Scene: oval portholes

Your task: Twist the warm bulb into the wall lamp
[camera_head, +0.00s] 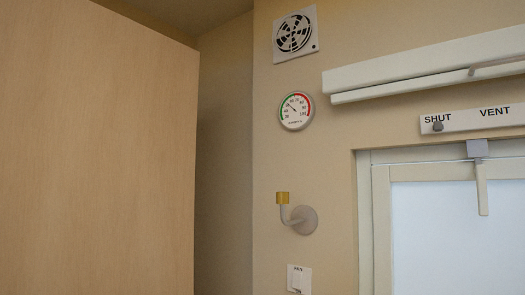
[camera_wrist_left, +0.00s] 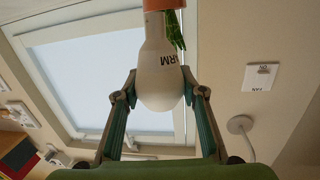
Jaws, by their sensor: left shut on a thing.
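The warm bulb (camera_wrist_left: 158,78) is white, with dark lettering partly readable as "ARM". My left gripper (camera_wrist_left: 160,88) is shut on its wide round end, one finger on each side. The bulb's narrow neck points to the top of the left wrist view. The wall lamp (camera_head: 300,219) has a round plate, a bent arm and a yellow upward socket (camera_head: 282,198), which holds no bulb. The lamp's pale round plate and arm also show at the right of the left wrist view (camera_wrist_left: 240,125), apart from the bulb. Neither gripper shows in the head view.
A wooden panel (camera_head: 95,150) fills the left of the head view. A switch plate (camera_head: 299,279) sits below the lamp, a dial (camera_head: 296,110) above it. A window (camera_head: 455,235) is at the right. An orange object (camera_wrist_left: 163,4) with green leaves overlaps the bulb's neck area.

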